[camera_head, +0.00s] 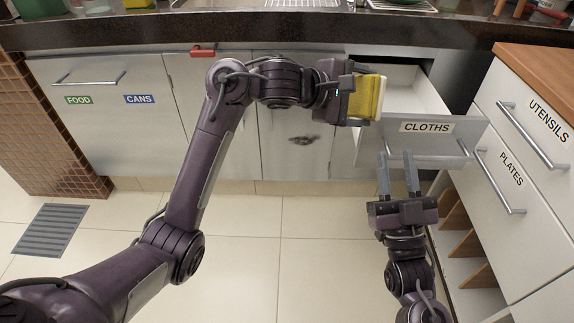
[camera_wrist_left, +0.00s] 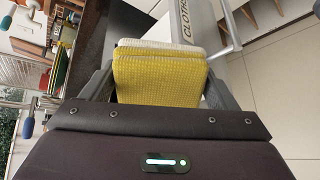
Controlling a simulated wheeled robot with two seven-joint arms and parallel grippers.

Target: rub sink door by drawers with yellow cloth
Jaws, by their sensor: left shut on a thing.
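My left gripper (camera_head: 368,98) is shut on a folded yellow cloth (camera_head: 366,96) with a whitish layer. The left wrist view also shows the cloth (camera_wrist_left: 160,75) between the two fingers. It is held beside the open drawer labelled CLOTHS (camera_head: 455,138). The sink door by the drawers (camera_head: 285,155) is pale and closed, with a dark smudge (camera_head: 303,139) on it. My left forearm hides its upper part, and the gripper is to its upper right. My right gripper (camera_head: 397,158) is open and empty, just in front of the CLOTHS drawer.
A dark countertop (camera_head: 220,30) runs along the back. Drawers labelled UTENSILS and PLATES (camera_head: 520,160) stand at right. A red item (camera_head: 202,51) hangs at the top of another door. A grey floor grate (camera_head: 50,230) lies at left. The tiled floor (camera_head: 310,250) before the doors is clear.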

